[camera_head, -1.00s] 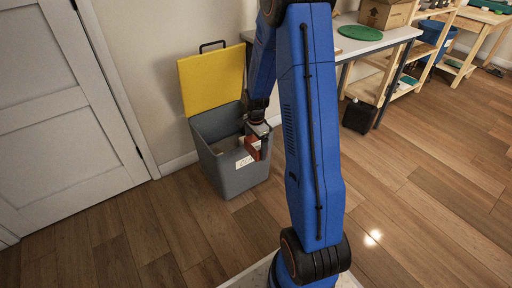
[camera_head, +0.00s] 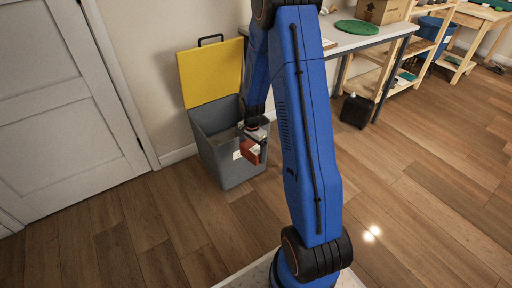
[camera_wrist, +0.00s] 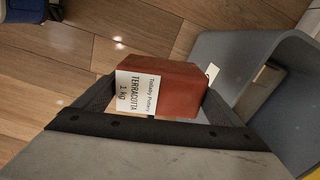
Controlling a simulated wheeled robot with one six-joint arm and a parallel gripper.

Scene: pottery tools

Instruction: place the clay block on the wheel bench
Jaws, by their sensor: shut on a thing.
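The clay block (camera_wrist: 180,88) is a reddish-brown terracotta brick with a white label reading "TERRACOTTA 1 kg". My gripper (camera_wrist: 158,103) is shut on it, with a grey finger at either side. In the head view the clay block (camera_head: 251,152) hangs from my gripper (camera_head: 257,137) at the front right rim of the grey bin. I cannot tell whether it touches the rim. A bench (camera_head: 380,38) with a pale top and a green disc (camera_head: 359,30) stands at the upper right. I cannot tell if it is the wheel bench. My arm hides its left part.
The grey bin (camera_head: 222,170) stands against the wall with its yellow lid (camera_head: 210,73) raised. A cardboard box (camera_head: 384,10) sits on the bench. A black container (camera_head: 356,111) stands on the floor by the bench. The wooden floor at the right is open.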

